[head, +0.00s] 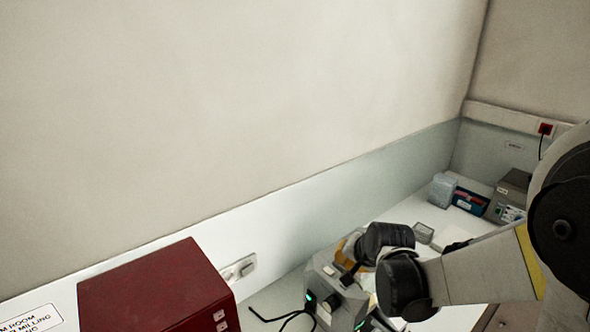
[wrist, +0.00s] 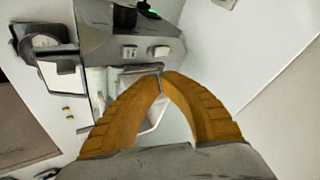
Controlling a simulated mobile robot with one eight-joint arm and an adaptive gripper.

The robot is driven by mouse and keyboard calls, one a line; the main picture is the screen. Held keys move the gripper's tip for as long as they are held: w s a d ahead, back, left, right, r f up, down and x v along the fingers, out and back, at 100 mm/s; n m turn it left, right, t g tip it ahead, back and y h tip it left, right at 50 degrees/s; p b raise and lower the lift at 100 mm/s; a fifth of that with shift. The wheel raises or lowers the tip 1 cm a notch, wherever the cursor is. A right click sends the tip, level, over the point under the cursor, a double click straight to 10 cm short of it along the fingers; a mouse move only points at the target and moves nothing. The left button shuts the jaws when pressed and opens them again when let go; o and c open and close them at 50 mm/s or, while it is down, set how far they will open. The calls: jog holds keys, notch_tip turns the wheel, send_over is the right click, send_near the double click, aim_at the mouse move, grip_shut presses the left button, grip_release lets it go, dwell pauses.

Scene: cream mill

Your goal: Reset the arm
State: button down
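My arm comes in from the right in the head view and reaches over the bench, its wrist bent down beside a grey machine (head: 323,285) with green lights. My gripper (wrist: 162,75) has two ribbed orange fingers. Their tips meet in the wrist view, and I see nothing held between them. In the head view the gripper is mostly hidden behind my dark wrist joints, with only a bit of orange showing. The grey machine (wrist: 125,45) also shows in the wrist view, just beyond the fingertips; whether they touch it I cannot tell.
A dark red box (head: 155,290) stands at the lower left. A wall socket (head: 238,270) and a black cable are between it and the machine. Clear containers (head: 442,190), a blue-and-red box (head: 470,201) and a grey instrument (head: 510,198) stand at the far right.

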jog(key=s+f+n+b, duration=0.3)
jog(key=s+f+b, duration=0.5)
jog(key=s+b, duration=0.3)
jog(key=s+f+n+h+b, duration=0.1)
jog(key=s+f+n+b, duration=0.2)
jog(key=s+f+b, duration=0.5)
jog(key=s+b, duration=0.3)
jog(key=b, duration=0.4)
jog(key=shift+s+d+n, duration=0.25)
jog(key=shift+s+n, duration=0.1)
jog(key=shift+n, duration=0.05)
jog(key=shift+f, duration=0.15)
dwell(2.4)
